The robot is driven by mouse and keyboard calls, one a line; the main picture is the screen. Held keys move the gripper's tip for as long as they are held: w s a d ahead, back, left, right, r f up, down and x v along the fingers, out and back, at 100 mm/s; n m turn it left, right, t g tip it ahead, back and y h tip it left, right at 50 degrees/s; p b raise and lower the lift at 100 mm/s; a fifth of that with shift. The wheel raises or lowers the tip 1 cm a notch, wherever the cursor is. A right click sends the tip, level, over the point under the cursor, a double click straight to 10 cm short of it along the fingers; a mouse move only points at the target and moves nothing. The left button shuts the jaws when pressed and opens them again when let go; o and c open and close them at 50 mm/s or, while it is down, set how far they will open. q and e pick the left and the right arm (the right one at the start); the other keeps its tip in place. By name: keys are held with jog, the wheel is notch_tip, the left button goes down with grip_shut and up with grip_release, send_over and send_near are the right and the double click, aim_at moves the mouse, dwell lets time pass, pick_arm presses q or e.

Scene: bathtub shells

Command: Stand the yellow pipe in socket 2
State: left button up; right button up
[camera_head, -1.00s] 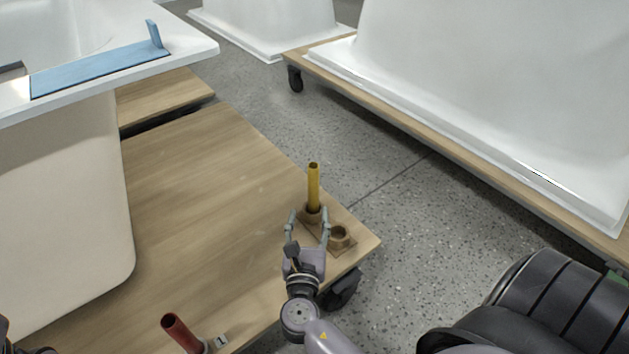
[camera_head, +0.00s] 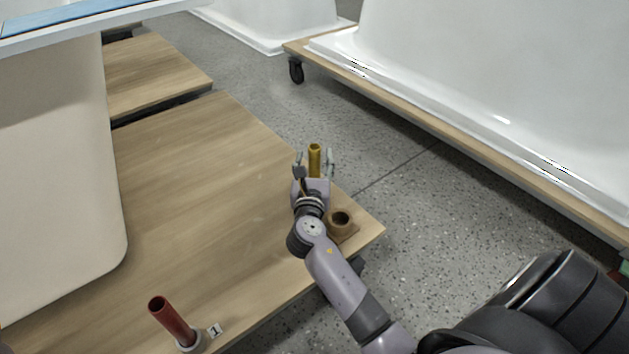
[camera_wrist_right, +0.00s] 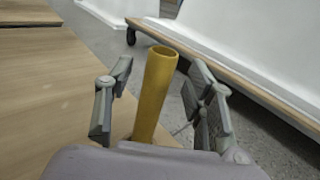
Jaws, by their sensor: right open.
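The yellow pipe (camera_head: 314,160) stands upright near the right corner of the wooden platform; my right gripper hides its lower part. In the earlier head view its foot is in a brown socket. An empty brown socket (camera_head: 341,221) sits beside it, nearer the platform's corner. My right gripper (camera_head: 315,160) is open, with its fingers on either side of the pipe. In the right wrist view the pipe (camera_wrist_right: 155,90) rises between the spread fingers (camera_wrist_right: 160,100), with gaps on both sides. No socket number 2 is readable. My left gripper is not seen.
A red pipe (camera_head: 172,320) stands tilted in a holder beside a tag marked 1 (camera_head: 215,330) at the platform's front. A white tub (camera_head: 55,180) stands on the platform's (camera_head: 200,200) left. Another tub (camera_head: 500,90) on a wheeled wooden base is at right, across bare floor.

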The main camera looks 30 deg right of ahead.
jog(key=shift+b+x, duration=0.6)
jog(key=shift+x, duration=0.95)
jog(key=shift+f, duration=0.15)
jog(key=shift+c, duration=0.5)
grip_shut()
